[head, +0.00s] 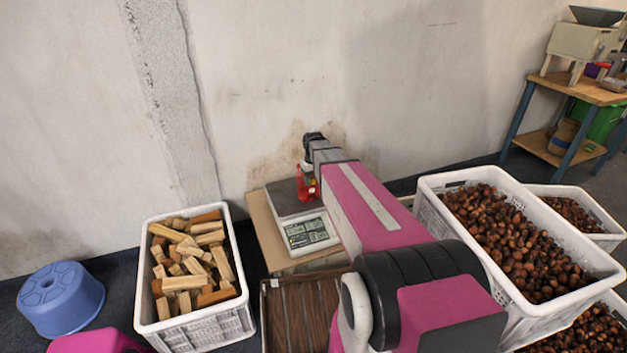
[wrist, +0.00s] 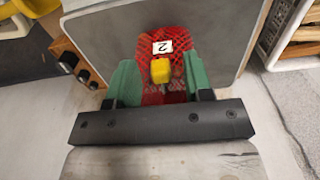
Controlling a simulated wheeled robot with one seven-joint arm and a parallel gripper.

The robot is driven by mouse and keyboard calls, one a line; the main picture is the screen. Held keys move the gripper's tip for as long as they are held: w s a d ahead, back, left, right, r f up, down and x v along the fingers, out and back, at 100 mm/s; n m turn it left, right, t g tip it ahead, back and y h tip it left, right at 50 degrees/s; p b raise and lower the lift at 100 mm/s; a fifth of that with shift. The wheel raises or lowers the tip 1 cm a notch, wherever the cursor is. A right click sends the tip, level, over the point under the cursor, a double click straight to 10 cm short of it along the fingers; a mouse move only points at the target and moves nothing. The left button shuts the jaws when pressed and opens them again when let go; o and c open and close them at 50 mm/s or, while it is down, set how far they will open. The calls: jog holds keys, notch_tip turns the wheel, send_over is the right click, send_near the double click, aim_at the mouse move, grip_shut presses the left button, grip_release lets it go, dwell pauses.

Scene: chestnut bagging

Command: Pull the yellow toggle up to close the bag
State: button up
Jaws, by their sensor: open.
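A red mesh bag (wrist: 176,44) with a white label marked "2" lies or stands over a grey plate in the wrist view. The yellow toggle (wrist: 160,71) sits on the bag just below the label. My gripper (wrist: 161,80) is open, with one green finger on each side of the toggle and gaps between them. In the head view, the red bag (head: 307,187) is at the grey pan of the scale (head: 283,199), below the end of my arm. The toggle cannot be made out clearly there, and my arm hides part of the scale.
A white crate of wood blocks (head: 243,277) stands left of the scale. A large white crate of chestnuts (head: 432,214) stands to the right. A blue stool (head: 60,300) is at the far left. The wall (head: 265,80) is close behind the scale.

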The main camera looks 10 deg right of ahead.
aim_at(313, 180)
grip_shut()
jog(key=shift+r, duration=0.15)
notch_tip(313, 180, up, 4)
jog(key=shift+f, duration=0.1)
jog(key=shift+r, duration=0.45)
grip_release()
